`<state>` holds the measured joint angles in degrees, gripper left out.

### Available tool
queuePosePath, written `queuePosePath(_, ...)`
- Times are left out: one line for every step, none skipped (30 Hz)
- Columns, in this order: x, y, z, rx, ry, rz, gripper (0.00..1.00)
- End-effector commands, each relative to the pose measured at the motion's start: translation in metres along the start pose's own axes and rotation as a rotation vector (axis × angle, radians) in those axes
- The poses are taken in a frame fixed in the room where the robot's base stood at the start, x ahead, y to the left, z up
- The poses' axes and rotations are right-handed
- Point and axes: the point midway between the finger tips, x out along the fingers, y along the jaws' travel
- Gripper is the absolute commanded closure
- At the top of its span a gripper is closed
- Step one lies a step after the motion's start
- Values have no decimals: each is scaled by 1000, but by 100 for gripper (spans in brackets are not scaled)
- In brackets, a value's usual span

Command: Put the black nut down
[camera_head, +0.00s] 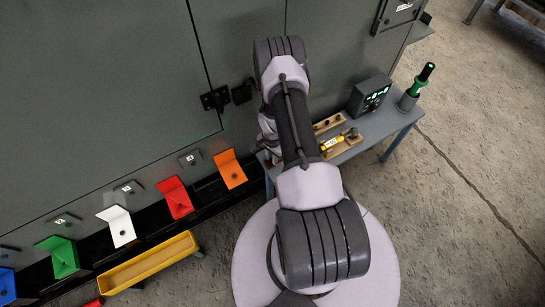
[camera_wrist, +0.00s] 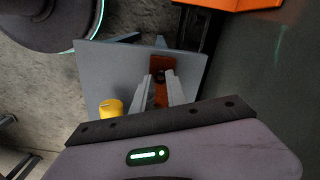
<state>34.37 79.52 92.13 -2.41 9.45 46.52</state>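My gripper (camera_wrist: 160,79) shows in the wrist view, with its two grey fingers pointing at the blue-grey table (camera_wrist: 115,70). A small dark round thing (camera_wrist: 158,75), perhaps the black nut, shows between the fingertips against a reddish-brown strip (camera_wrist: 163,63). I cannot tell whether the fingers touch it or whether it lies on the strip. In the camera_head view my arm hides the gripper. The table (camera_head: 388,122) there bears a wooden tray (camera_head: 326,126) with small dark pieces in it.
Another wooden tray with a yellow tool (camera_head: 333,143) lies close by. A dark box with a green display (camera_head: 371,94) and a green-and-black tool (camera_head: 416,82) stand toward the right. Coloured bins, including an orange one (camera_head: 230,169), line the grey cabinet (camera_head: 100,90). A yellow cylinder (camera_wrist: 111,108) stands beside the fingers.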

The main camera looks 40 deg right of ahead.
Motion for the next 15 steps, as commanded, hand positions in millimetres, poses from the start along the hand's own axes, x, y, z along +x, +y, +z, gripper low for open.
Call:
queuePosePath(7,3,3,0,-5,5,64)
queuePosePath(7,3,3,0,-5,5,64)
queuePosePath(7,3,4,0,-5,5,64)
queuePosePath(7,3,4,0,-5,5,64)
queuePosePath(6,3,4,0,-5,5,64)
queuePosePath(4,3,4,0,-5,5,64)
queuePosePath(2,3,4,0,-5,5,64)
queuePosePath(-1,3,4,0,-5,5,64)
queuePosePath(-6,3,4,0,-5,5,64)
queuePosePath(-11,2,4,0,-4,5,64)
queuePosePath(-19,2,3,0,-3,3,64)
queuePosePath(-31,1,2,0,-3,3,64)
queuePosePath(-42,0,1,0,-2,2,64)
queuePosePath(-52,-2,0,0,-2,2,64)
queuePosePath(-66,-4,-2,0,-1,1,64)
